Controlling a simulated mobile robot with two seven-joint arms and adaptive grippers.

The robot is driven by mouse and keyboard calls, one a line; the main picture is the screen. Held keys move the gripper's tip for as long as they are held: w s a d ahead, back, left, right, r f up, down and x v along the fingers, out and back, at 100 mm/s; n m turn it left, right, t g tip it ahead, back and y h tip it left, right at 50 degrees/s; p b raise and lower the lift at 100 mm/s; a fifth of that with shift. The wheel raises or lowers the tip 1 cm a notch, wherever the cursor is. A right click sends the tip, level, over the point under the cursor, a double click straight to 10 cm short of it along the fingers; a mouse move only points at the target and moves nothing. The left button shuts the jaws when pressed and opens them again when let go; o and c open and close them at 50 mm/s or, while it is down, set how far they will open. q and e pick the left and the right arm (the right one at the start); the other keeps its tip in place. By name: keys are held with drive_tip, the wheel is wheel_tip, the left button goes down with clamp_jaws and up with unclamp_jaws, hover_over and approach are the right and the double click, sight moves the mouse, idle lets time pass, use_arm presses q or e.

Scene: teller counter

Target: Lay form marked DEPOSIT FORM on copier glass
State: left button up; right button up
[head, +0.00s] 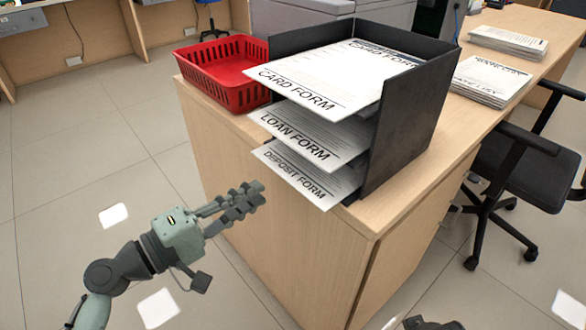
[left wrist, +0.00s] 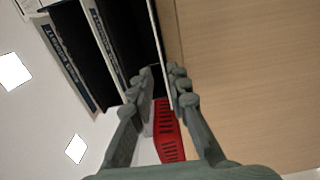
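The DEPOSIT FORM sheet (head: 297,172) lies in the bottom tier of a black tray rack (head: 412,125), its front edge sticking out over the counter's edge. The LOAN FORM (head: 318,132) and CARD FORM (head: 320,82) lie in the tiers above. My left gripper (head: 252,195) is in front of and left of the DEPOSIT FORM. In the left wrist view its fingers (left wrist: 162,72) are apart, and a thin pale edge (left wrist: 158,45), likely the lowest sheet, runs between them; contact cannot be told. My right gripper (head: 430,324) barely shows at the bottom edge.
A red basket (head: 222,72) stands on the counter (head: 375,212) left of the rack, and shows in the left wrist view (left wrist: 168,135). Paper stacks (head: 490,80) lie to the right. A grey machine or cabinet (head: 285,18) stands behind. A black chair (head: 525,165) is at right. Floor at left is clear.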

sight(285, 177)
use_arm(q)
drive_tip(key=shift+p+x, duration=0.7)
drive_tip(key=shift+x, duration=3.45)
use_arm(e)
drive_tip(key=shift+d+f, duration=0.15)
drive_tip(key=shift+f, duration=1.7)
use_arm(q)
drive_tip(key=shift+c, duration=1.2)
clamp_jaws()
drive_tip(key=shift+r, duration=0.1)
wheel_tip(285, 177, up, 3)
drive_tip(key=shift+f+p, duration=0.15)
drive_tip(key=shift+p, duration=1.1)
drive_tip(key=shift+f, duration=0.2)
use_arm(e)
wheel_tip(285, 177, up, 2)
drive_tip(key=shift+r, duration=0.15)
